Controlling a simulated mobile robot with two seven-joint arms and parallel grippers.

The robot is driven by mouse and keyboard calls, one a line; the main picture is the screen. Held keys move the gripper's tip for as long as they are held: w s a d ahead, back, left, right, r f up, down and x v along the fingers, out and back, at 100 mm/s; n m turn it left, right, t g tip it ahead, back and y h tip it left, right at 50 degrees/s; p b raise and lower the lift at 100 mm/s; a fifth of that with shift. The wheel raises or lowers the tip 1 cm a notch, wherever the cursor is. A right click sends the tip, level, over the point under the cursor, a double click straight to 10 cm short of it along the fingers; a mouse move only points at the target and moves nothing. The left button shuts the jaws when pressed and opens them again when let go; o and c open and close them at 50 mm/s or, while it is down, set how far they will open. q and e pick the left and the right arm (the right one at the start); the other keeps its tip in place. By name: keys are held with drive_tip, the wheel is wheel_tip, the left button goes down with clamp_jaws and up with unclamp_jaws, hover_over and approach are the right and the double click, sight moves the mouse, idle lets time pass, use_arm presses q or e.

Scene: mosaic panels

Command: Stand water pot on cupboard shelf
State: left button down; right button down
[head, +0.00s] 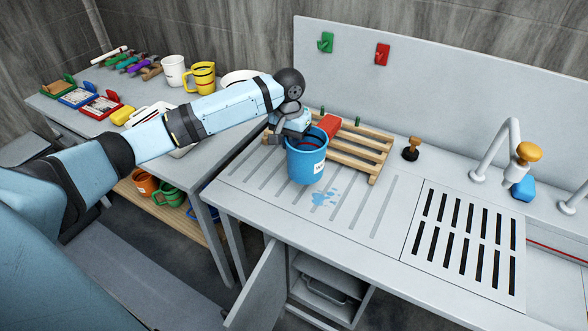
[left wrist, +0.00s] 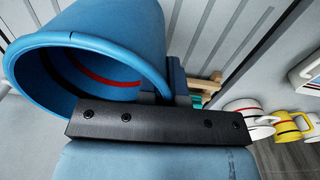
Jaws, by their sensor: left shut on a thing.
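The water pot is a blue cup-shaped pot (head: 307,165) with a white label and a red line inside. My left gripper (head: 290,128) is shut on its rim side, and the pot hangs upright at or just above the ribbed drainer counter. I cannot tell if its base touches. My right gripper is not in view.
A wooden rack (head: 365,155) with a red block (head: 328,123) stands behind the pot. A blue water splash (head: 323,196) lies on the counter. A slotted grate (head: 465,235) and tap (head: 500,145) are at right. The left table (head: 215,160) holds mugs and tools.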

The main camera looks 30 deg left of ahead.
use_arm(q)
wheel_tip(320, 180, down, 10)
drive_tip(key=shift+f, duration=0.2)
drive_tip(key=shift+f+p, duration=0.1)
drive_tip(key=shift+p, duration=0.25)
drive_tip(key=c, duration=1.3)
unclamp_jaws()
